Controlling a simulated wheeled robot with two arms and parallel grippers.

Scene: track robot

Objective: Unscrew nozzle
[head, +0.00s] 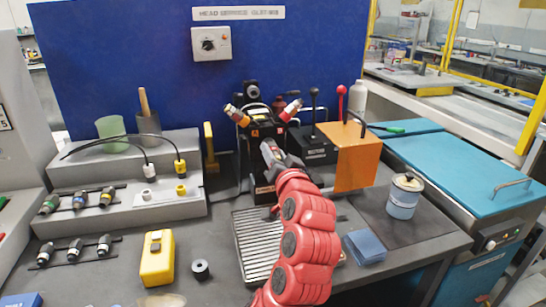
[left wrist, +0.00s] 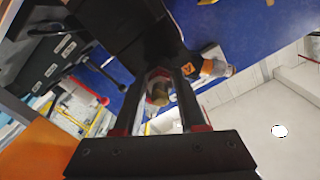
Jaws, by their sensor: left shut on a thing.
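A black device (head: 262,128) stands upright at the back of the bench in front of the blue panel. It carries an orange-banded fitting (head: 234,113) on its upper left and a red and yellow fitting (head: 290,110) on its upper right. My left gripper (head: 269,152) is at the front of the device, at the end of my red arm. In the left wrist view its two fingers are shut on a small brass nozzle (left wrist: 158,92), which sits against the dark device body. In the head view my gripper hides this nozzle. My right gripper is out of view.
A grey stepped rack (head: 175,208) with several fittings stands on the left. A yellow box (head: 157,257) and black ring (head: 201,270) lie in front. A ribbed tray (head: 250,240) lies below my arm. An orange panel (head: 356,160) and blue-grey can (head: 403,198) stand right.

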